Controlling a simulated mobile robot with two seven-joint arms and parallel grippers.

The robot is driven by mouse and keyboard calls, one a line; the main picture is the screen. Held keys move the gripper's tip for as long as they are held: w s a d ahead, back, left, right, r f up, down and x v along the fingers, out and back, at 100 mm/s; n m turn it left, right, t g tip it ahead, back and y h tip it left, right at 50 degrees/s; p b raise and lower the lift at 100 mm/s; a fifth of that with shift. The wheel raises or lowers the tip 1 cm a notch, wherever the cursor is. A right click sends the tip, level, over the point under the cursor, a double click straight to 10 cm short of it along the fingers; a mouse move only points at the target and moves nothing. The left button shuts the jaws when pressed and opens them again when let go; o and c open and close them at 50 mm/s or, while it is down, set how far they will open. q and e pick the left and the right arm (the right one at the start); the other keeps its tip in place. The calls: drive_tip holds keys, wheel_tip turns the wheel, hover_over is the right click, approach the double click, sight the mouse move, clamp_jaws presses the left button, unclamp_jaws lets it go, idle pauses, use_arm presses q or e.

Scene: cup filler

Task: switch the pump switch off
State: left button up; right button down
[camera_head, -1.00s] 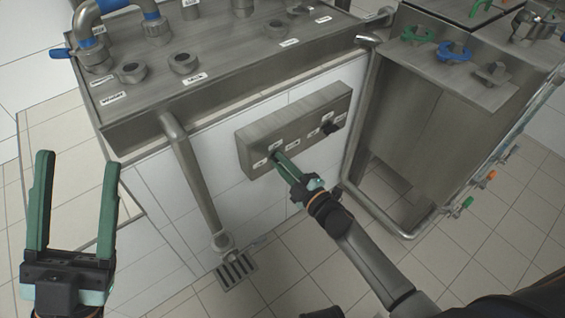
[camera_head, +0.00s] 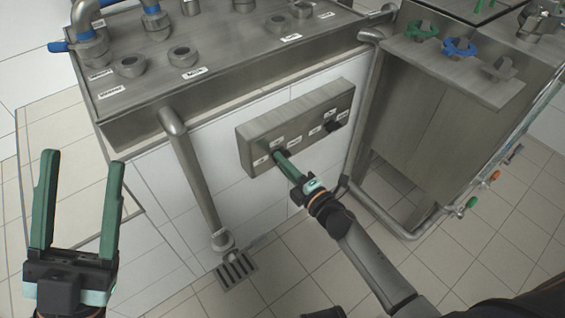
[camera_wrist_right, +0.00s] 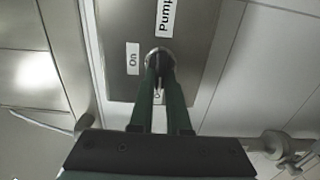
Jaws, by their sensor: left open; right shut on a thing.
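A grey switch box (camera_head: 312,112) with small white labels is mounted on the white tiled side of the metal counter. The pump switch (camera_wrist_right: 158,54) shows in the right wrist view as a dark knob in a round collar, beside an "On" label (camera_wrist_right: 133,58) and under a "Pump" label (camera_wrist_right: 167,14). My right gripper (camera_head: 281,158) is at the left switch on the box. Its green fingers (camera_wrist_right: 160,82) are shut on the knob and partly hide it and a further label. My left gripper (camera_head: 81,158) is open and empty at the lower left, away from the box.
A second dark switch (camera_head: 333,124) sits on the box's right half. A metal pipe (camera_head: 191,170) runs down to a floor drain (camera_head: 237,270) left of my right arm. A metal-framed cabinet (camera_head: 412,125) stands to the right. Tiled floor is open in front.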

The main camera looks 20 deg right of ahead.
idle(0.3)
drive_tip(key=c, duration=0.9)
unclamp_jaws()
drive_tip(key=p+v, duration=0.2)
drive_tip(key=v, duration=1)
drive_tip(key=shift+s, duration=0.25)
